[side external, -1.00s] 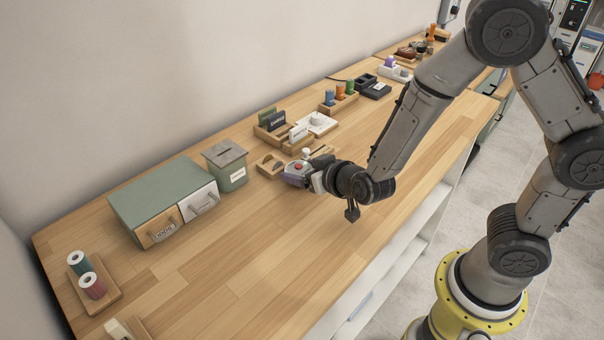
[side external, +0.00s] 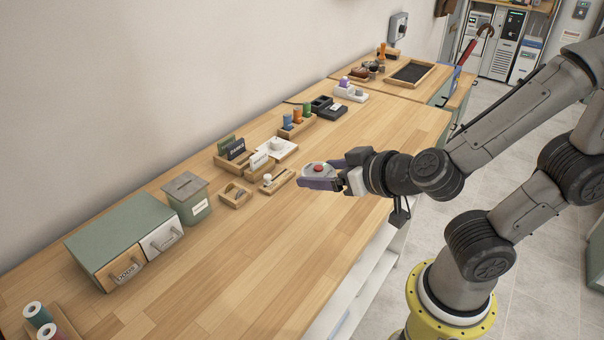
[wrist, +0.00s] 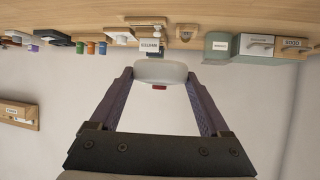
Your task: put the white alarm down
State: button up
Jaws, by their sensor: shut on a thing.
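The white alarm (side external: 317,168), a rounded white body with a red button on top, is held between the fingers of my gripper (side external: 319,178). In the wrist view the alarm (wrist: 160,72) sits between the fingertips of my gripper (wrist: 161,76), its red button showing. The gripper is shut on it, over the wooden worktop (side external: 270,260) and to the right of the small wooden trays. The gap between alarm and worktop is hard to judge.
A small wooden tray with a white knob (side external: 277,181) and another wooden tray (side external: 235,195) lie left of the gripper. Behind are a card holder (side external: 262,162) and a white device (side external: 280,148). A green bin (side external: 188,198) and drawer box (side external: 115,240) stand left. The front worktop is clear.

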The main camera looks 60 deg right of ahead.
jog(key=shift+s, duration=0.2)
jog(key=w+a+r+n+y, duration=0.2)
jog(key=w+a+r, duration=0.25)
jog(key=a, duration=0.25)
jog(key=w+a+r+n+y, duration=0.2)
jog(key=w+a+r, duration=0.1)
jog(key=w+a, duration=0.25)
send_over(125, 228)
jog(key=shift+y, duration=0.4)
jog(key=f, duration=1)
jog(key=shift+s+d, duration=0.1)
jog(key=shift+s, duration=0.25)
jog(key=shift+w+f, duration=0.2)
jog(key=shift+f, duration=0.8)
jog(key=shift+w+f, duration=0.15)
jog(key=shift+f, duration=0.8)
jog(key=shift+f, duration=0.15)
